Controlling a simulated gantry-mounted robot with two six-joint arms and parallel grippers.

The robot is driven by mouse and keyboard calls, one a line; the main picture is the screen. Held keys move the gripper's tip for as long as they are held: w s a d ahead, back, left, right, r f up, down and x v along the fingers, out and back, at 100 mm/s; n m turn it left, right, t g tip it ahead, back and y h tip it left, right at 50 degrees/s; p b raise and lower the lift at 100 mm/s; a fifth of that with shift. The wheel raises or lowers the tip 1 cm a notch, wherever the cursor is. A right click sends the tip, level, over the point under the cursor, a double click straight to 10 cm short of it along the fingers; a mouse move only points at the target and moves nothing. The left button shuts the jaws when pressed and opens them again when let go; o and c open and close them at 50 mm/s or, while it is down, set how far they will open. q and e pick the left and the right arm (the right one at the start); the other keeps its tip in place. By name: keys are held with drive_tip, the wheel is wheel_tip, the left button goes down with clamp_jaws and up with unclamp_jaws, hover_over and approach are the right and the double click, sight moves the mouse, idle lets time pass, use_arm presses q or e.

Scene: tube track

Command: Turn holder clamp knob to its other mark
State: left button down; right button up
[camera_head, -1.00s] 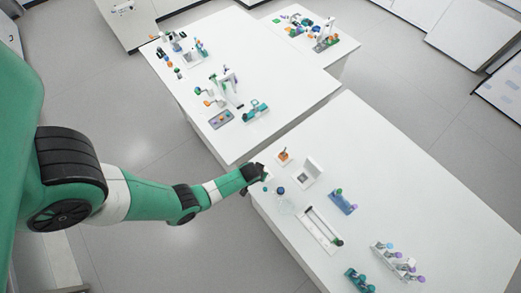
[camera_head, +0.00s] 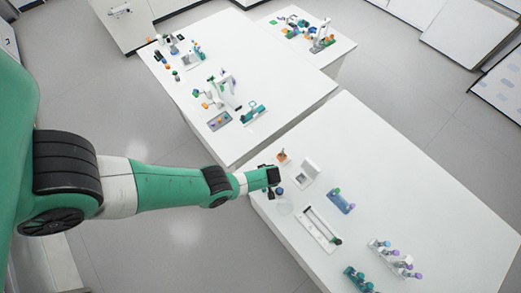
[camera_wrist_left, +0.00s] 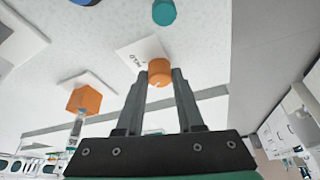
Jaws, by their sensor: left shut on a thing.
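In the left wrist view an orange round knob (camera_wrist_left: 159,70) sits between the fingertips of my left gripper (camera_wrist_left: 160,80). The fingers are shut on it from both sides. A white plate (camera_wrist_left: 135,54) with dark lettering lies by the knob; the gripper hides part of this area and I cannot read the lettering fully. In the head view my left gripper (camera_head: 275,184) is over the near left edge of the front table, and the knob is hidden there by the gripper. My right gripper is in neither view.
An orange block (camera_wrist_left: 84,100) on a white base is left of the fingers in the wrist view, and a teal cylinder (camera_wrist_left: 164,12) is beyond them. On the front table (camera_head: 400,190) stand a white box (camera_head: 306,170), a long tray (camera_head: 320,229) and a tube rack (camera_head: 394,258).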

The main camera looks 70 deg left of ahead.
use_arm(q)
drive_tip(key=shift+n, duration=0.5)
drive_tip(key=c, duration=0.5)
unclamp_jaws()
drive_tip(key=shift+c, duration=0.2)
drive_tip(key=shift+r, duration=0.1)
